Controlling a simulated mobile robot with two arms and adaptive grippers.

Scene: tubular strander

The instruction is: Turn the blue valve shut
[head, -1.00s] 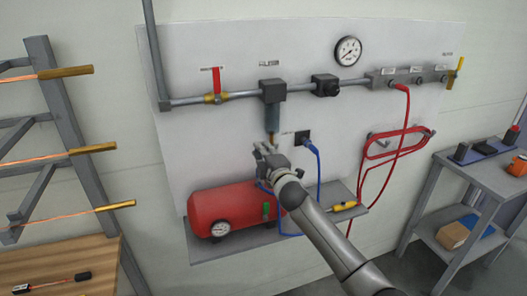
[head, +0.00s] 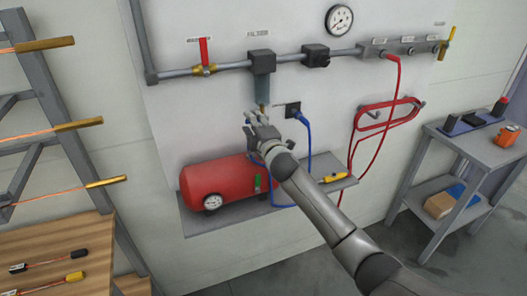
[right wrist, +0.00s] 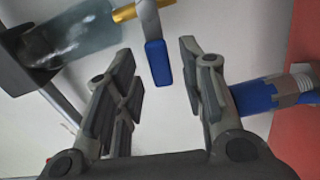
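In the right wrist view, the blue valve handle (right wrist: 157,63) is a blue-sleeved grey lever at the brass outlet (right wrist: 135,11) of a clear filter bowl (right wrist: 75,35). My right gripper (right wrist: 160,95) is open and empty. The blue handle end lies in line with the gap between its fingers, seemingly just beyond the tips, and no contact shows. In the head view, my right gripper (head: 256,118) is just below the filter bowl (head: 262,90), above the red tank, and it hides the blue handle. My left gripper is not in view.
The red tank (head: 212,182) sits on a wall shelf (head: 222,223) below my right gripper. A blue cable plug (head: 299,115) is close to its right. A red valve lever (head: 204,50) is on the pipe above. A rack with copper rods (head: 78,124) stands at left.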

